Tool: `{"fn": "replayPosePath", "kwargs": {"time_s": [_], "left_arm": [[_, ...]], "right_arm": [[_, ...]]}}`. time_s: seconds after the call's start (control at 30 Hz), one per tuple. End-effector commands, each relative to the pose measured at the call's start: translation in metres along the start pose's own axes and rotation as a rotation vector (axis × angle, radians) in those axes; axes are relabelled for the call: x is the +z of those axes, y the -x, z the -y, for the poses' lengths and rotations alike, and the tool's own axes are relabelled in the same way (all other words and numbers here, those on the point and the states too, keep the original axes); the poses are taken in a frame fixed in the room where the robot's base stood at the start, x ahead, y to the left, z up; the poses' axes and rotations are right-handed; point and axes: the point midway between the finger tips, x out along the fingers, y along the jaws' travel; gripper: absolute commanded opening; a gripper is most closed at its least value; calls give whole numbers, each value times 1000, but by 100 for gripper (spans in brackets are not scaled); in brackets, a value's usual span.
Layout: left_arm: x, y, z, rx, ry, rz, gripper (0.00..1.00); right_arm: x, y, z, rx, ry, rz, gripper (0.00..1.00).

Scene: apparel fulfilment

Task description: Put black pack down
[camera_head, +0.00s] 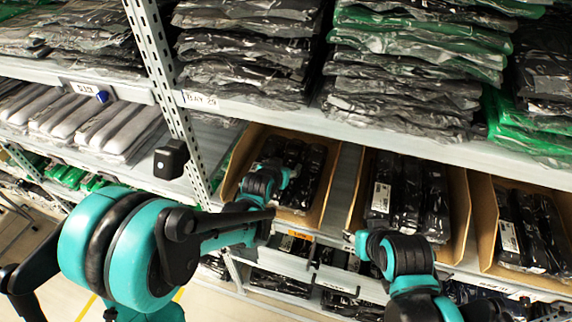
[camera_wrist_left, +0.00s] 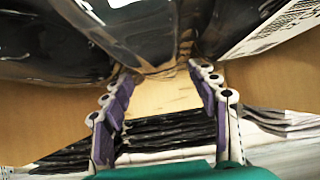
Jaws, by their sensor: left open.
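My left gripper (camera_wrist_left: 163,78) is open, with its two purple-padded fingers apart in the left wrist view. Its fingertips are close to shiny black packs: one at the upper left (camera_wrist_left: 45,50) and one with a white barcode label (camera_wrist_left: 240,20) at the upper right. Tan cardboard shows between the fingers; no pack is clamped there. In the head view my left arm reaches into the left cardboard bin (camera_head: 232,168), where black packs (camera_head: 312,170) lie; the fingertips are hard to make out among them. My right arm shows at the lower right, its gripper out of view.
A second bin (camera_head: 459,205) and a third bin (camera_head: 484,225) with black packs stand to the right. The upper shelf (camera_head: 330,128) carries tall stacks of bagged garments just above the bins. A perforated upright (camera_head: 160,60) stands left of them.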

Motion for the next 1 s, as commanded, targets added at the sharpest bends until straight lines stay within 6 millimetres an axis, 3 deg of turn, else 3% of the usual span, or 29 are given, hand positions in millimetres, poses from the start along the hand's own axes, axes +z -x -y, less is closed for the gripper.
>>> {"fn": "replayPosePath", "kwargs": {"time_s": [0.2, 0.4, 0.83, 1.0], "left_arm": [[-1, 52, 0, 0, 0, 0, 60], [-1, 87, 0, 0, 0, 0, 60], [2, 112, 4, -8, 5, 11, 60], [13, 154, 32, -57, 46, 81, 60]], "right_arm": [[-8, 11, 0, 0, 0, 0, 40], [-13, 18, 0, 0, 0, 0, 40], [-14, 20, 0, 0, 0, 0, 40], [-14, 20, 0, 0, 0, 0, 40]]}}
